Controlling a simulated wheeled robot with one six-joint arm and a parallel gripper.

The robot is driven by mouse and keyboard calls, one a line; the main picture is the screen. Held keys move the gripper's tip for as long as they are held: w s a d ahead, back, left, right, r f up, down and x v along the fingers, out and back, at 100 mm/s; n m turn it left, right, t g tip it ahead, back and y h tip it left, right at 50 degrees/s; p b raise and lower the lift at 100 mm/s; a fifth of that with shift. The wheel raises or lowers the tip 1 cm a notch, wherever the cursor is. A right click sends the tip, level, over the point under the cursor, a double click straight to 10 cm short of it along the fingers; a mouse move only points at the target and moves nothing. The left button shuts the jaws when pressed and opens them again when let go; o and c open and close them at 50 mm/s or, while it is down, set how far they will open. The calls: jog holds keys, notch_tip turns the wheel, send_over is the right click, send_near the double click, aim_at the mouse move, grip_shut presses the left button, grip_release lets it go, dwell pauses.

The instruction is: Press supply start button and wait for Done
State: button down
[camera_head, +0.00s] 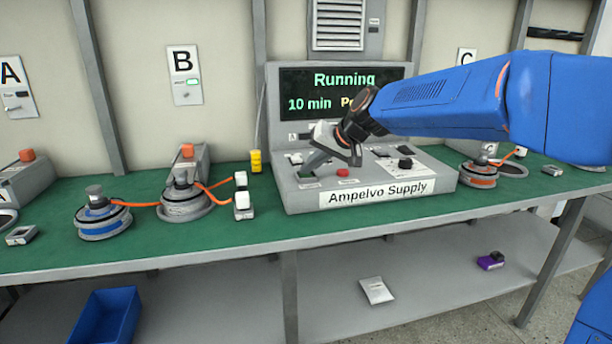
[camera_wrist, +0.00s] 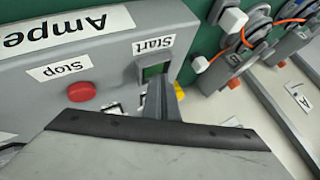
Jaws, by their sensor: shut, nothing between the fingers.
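The Ampelvo Supply box (camera_head: 440,186) stands on the green bench. Its screen (camera_head: 300,88) reads "Running" and "10 min"; more text is partly hidden by my arm. The green start button (camera_wrist: 154,71) is under the "Start" label in the wrist view. My gripper (camera_head: 308,168) is shut and empty, tips pointing down at the start button. The tips (camera_wrist: 163,82) overlap the button's edge in the wrist view; I cannot tell whether they touch it. The red stop button (camera_wrist: 81,91) is beside it.
Hub motors with orange cables, such as the blue-banded one (camera_head: 102,216), sit left of the box; another (camera_head: 480,172) sits right. A yellow cylinder (camera_head: 256,161) stands close to the box's left side. A blue bin (camera_head: 105,314) is on the lower shelf.

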jog(key=shift+r, duration=0.8)
notch_tip(320, 180, up, 5)
dwell(0.5)
jog(key=shift+d, duration=0.1)
dwell(0.4)
jog(key=h, duration=0.1)
send_near(310, 177)
jog(key=s+d, duration=0.2)
jog(key=d, duration=0.1)
jog(key=s+d+f+h, duration=0.2)
jog(key=s+d+f, duration=0.4)
jog(key=s, duration=0.4)
jog(key=s+d+f+m+h, duration=0.1)
jog(key=s+d+f+h, duration=0.1)
jog(key=s+d+f, duration=0.4)
jog(key=s+d+f+h, duration=0.2)
jog(key=s+d+f, duration=0.5)
jog(key=s+d, duration=0.4)
jog(key=s, duration=0.5)
jog(key=shift+s+d+g, duration=0.2)
jog(key=shift+d+g, duration=0.05)
jog(key=shift+g, duration=0.15)
jog(key=shift+f, duration=0.1)
